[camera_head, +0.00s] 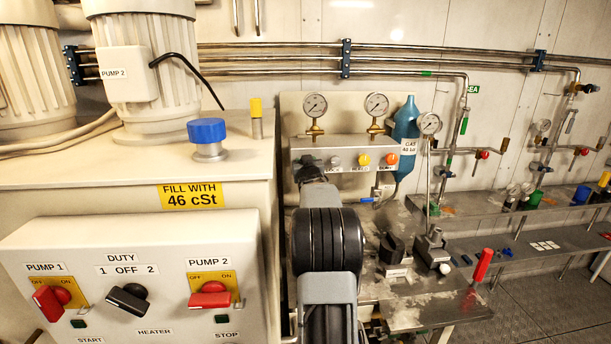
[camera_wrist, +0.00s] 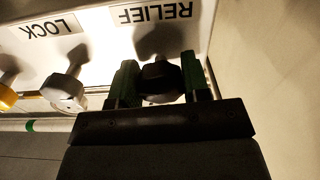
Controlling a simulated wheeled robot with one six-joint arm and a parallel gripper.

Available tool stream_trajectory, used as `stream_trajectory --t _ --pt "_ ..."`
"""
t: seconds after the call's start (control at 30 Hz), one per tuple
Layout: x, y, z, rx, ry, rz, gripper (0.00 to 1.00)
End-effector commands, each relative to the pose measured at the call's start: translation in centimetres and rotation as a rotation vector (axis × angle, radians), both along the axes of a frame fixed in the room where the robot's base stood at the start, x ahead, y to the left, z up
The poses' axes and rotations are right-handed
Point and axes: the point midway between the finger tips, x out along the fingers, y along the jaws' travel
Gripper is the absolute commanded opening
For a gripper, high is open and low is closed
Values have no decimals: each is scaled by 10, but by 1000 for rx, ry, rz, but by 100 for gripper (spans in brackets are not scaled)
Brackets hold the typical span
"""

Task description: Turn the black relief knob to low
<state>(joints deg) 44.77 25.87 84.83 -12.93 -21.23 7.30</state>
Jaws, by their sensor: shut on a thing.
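The black relief knob (camera_wrist: 160,78) sits under the RELIEF label (camera_wrist: 153,13), which is upside down in the wrist view. My gripper (camera_wrist: 158,64) is shut on the knob, with one green-sided finger on each side of it. In the head view my arm reaches up to the left end of the grey valve panel (camera_head: 345,152) and mostly hides the knob. The knob's pointing direction is hidden between the fingers, and I see no low mark.
In the head view an orange knob (camera_head: 391,159) is at the panel's right. Gauges (camera_head: 315,104) stand on top. A large control cabinet (camera_head: 140,270) is at left.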

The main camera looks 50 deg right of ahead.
Motion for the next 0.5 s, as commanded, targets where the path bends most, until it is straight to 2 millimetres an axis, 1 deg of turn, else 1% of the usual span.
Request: stream_trajectory --t 0.03,0.5 --pt "0 0 -6 -34 25 -1 20" --pt "-2 -2 -3 -376 316 -1 20"
